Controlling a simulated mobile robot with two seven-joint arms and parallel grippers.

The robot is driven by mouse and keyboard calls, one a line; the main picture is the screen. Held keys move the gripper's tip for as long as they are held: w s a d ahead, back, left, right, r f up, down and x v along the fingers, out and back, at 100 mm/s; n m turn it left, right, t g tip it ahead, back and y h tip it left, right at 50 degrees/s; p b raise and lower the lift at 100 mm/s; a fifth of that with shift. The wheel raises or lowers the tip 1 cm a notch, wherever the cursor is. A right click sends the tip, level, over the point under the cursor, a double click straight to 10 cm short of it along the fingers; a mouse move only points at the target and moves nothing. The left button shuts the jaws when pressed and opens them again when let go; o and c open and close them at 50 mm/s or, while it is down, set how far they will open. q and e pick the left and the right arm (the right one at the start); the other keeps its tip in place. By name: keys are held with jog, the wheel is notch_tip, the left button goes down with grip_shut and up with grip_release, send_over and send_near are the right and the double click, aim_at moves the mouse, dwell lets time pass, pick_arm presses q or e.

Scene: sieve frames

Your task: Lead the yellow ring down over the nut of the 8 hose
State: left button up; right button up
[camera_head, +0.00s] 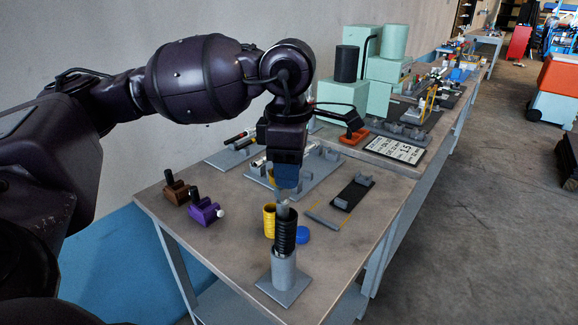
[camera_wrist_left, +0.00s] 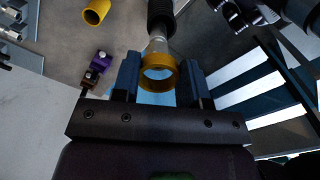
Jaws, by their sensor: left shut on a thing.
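My left gripper (camera_head: 287,190) points down just above the top of a black ribbed hose (camera_head: 285,232), which stands upright in a grey holder (camera_head: 283,270). In the left wrist view the gripper (camera_wrist_left: 159,80) is shut on the yellow ring (camera_wrist_left: 158,88), between its two blue fingers. The hose's pale metal nut (camera_head: 282,208) is at its upper end. In the left wrist view the nut (camera_wrist_left: 157,45) shows behind the ring's far rim; the ring's opening looks clear of it. I cannot tell whether they touch.
A yellow cylinder (camera_head: 269,221) stands close beside the hose, and a blue cap (camera_head: 302,235) lies right of it. A purple block (camera_head: 205,211) and a brown block (camera_head: 176,191) sit left.

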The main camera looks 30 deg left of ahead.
pick_arm(q)
jog(key=shift+f, duration=0.2)
jog(key=shift+f+b, duration=0.45)
jog(key=shift+b, duration=0.15)
jog(key=shift+f, duration=0.1)
jog(key=shift+f+b, duration=0.5)
jog(key=shift+f, duration=0.25)
jog(key=o, duration=1)
